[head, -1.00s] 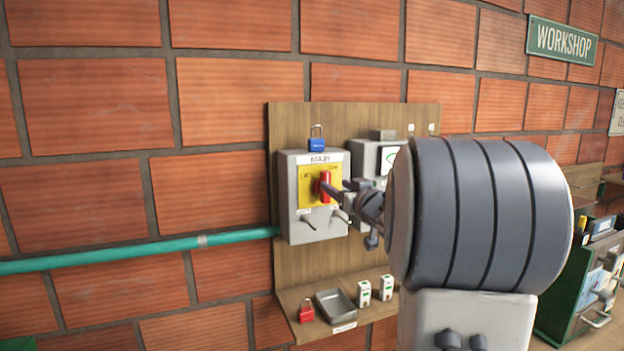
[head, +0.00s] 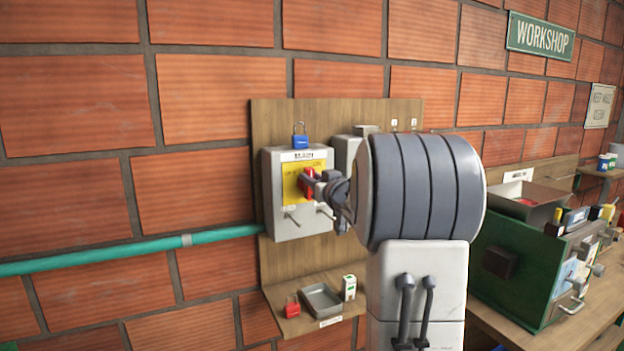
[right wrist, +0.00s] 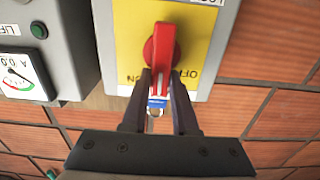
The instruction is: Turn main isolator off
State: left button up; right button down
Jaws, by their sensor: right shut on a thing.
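The main isolator is a grey box (head: 285,221) labelled MAIN, with a yellow plate (head: 290,182) and a red rotary handle (head: 305,186). My right gripper (head: 318,184) reaches it from the right. In the right wrist view, my right gripper (right wrist: 162,75) is shut on the red handle (right wrist: 161,48), with one finger on each side. The yellow plate (right wrist: 195,45) there carries upside-down lettering, partly hidden by the fingers and handle. A blue padlock (head: 301,142) sits on top of the box. My left gripper is not in view.
A second grey box (head: 345,150) stands close right, mostly hidden by my arm. Below, a shelf holds a red padlock (head: 292,306), a grey tray (head: 321,299) and a small white block (head: 349,287). A green machine (head: 515,265) stands on a bench at right.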

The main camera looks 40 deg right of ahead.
jog(key=n+b, duration=0.3)
jog(key=n, duration=0.1)
jog(key=a+f+n+b, duration=0.1)
jog(key=n+b, duration=0.3)
jog(key=a+f+n+b, duration=0.1)
jog(key=n+b, duration=0.2)
jog(key=n, duration=0.2)
jog(key=shift+w+a+b, duration=0.15)
jog(key=shift+w+b, duration=0.1)
jog(key=shift+b, duration=0.15)
jog(key=n+b, duration=0.1)
jog(key=n, duration=0.1)
jog(key=n+b, duration=0.2)
jog(key=n, duration=0.1)
jog(key=shift+a+f, duration=0.1)
jog(key=shift+f, duration=0.25)
jog(key=c, duration=0.7)
grip_release()
